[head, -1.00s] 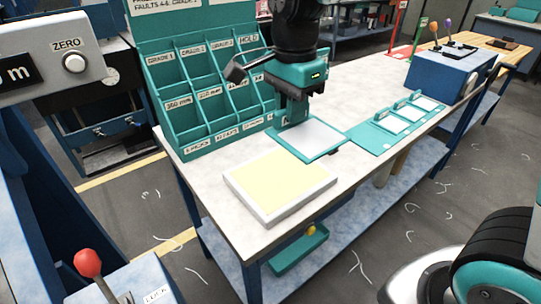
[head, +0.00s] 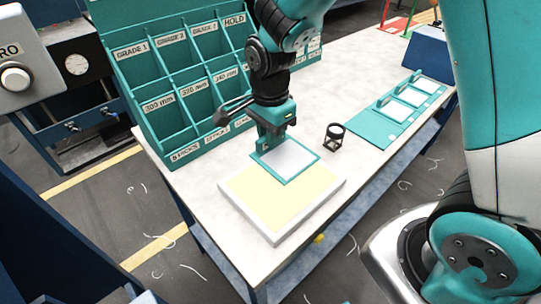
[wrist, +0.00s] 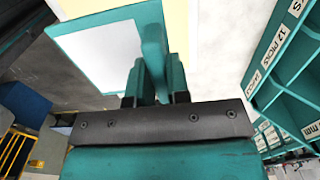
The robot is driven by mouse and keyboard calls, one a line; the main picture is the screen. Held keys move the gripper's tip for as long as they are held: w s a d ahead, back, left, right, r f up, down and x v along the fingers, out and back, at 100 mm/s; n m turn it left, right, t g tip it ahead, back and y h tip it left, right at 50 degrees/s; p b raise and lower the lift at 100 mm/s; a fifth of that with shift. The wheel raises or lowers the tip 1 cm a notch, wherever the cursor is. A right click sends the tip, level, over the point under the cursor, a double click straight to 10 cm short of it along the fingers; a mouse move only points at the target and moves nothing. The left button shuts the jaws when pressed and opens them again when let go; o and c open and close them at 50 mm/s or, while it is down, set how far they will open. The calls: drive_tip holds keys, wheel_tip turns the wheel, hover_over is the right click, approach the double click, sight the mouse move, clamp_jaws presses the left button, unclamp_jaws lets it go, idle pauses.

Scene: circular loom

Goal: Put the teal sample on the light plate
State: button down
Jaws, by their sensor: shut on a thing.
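The teal sample (head: 288,158) is a flat white square in a teal frame with an upright teal tab. My gripper (head: 266,146) is shut on that tab. In the wrist view the sample (wrist: 100,50) extends left from the fingers (wrist: 155,88). The light plate (head: 275,205) is a pale yellow panel in a thick white frame on the bench. The sample is over the plate's far edge in the head view, partly overlapping it. I cannot tell whether it touches the plate. A pale yellow strip of the plate (wrist: 177,22) shows behind the tab in the wrist view.
A teal compartment rack (head: 190,80) stands behind and left of my gripper. A small black loupe (head: 335,137) stands right of the sample. A teal board (head: 370,132) with white squares lies farther right. Bare bench lies between the loupe and the plate.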

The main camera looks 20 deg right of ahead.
sight(270, 159)
wheel_tip(270, 159, down, 7)
drive_tip(key=shift+f, duration=0.2)
idle(0.3)
drive_tip(key=shift+f, duration=0.2)
drive_tip(key=c, duration=1.1)
unclamp_jaws()
drive_tip(key=shift+r, duration=0.1)
